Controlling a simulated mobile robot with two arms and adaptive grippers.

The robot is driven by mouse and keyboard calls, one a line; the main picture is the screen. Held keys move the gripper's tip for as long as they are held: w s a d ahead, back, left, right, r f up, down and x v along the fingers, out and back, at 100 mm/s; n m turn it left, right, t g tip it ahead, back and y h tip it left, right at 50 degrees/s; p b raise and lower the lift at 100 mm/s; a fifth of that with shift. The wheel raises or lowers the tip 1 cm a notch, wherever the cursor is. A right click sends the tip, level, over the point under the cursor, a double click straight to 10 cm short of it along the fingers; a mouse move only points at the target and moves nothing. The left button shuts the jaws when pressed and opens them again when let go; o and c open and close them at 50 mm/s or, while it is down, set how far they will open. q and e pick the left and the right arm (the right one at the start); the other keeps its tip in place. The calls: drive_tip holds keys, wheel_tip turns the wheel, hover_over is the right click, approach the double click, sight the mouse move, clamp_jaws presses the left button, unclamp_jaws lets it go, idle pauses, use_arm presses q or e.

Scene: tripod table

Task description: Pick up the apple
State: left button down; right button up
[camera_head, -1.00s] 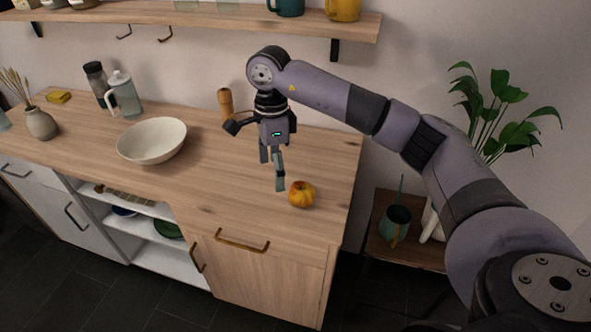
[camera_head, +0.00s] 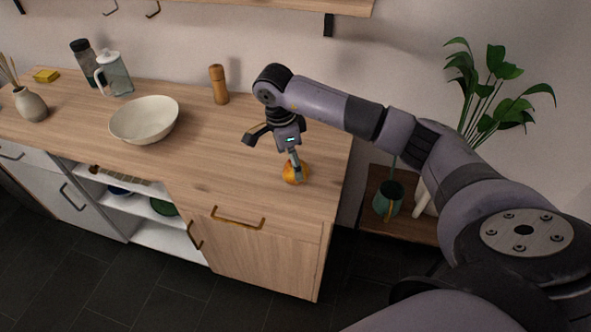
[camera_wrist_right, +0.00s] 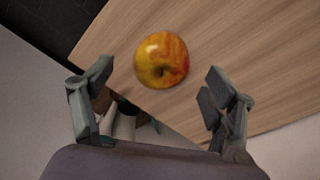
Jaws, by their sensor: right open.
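The apple (camera_head: 291,173) is yellow-orange with red and sits on the wooden counter near its front right corner. It also shows whole in the right wrist view (camera_wrist_right: 161,60), ahead of the fingers and between their lines. My right gripper (camera_head: 294,168) points down at the apple and partly covers it in the head view. In the wrist view the right gripper (camera_wrist_right: 158,92) has its fingers spread wide, with nothing between them. The apple looks a little beyond the fingertips; I cannot tell the exact gap. My left gripper is in neither view.
A cream bowl (camera_head: 145,122) stands left on the counter (camera_head: 225,150). A wooden mill (camera_head: 218,85), a glass jug (camera_head: 115,74) and a dark bottle (camera_head: 83,62) stand at the back. A low side table (camera_head: 400,225) with a teal mug (camera_head: 388,199) is right of the counter.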

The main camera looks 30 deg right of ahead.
drive_tip(key=f+p, duration=0.1)
drive_tip(key=f, duration=0.1)
drive_tip(key=d+f+p, duration=0.1)
drive_tip(key=f, duration=0.1)
drive_tip(key=shift+f, duration=0.15)
drive_tip(key=shift+d+f, duration=0.1)
drive_tip(key=shift+f, duration=0.35)
drive_tip(key=c, duration=1.4)
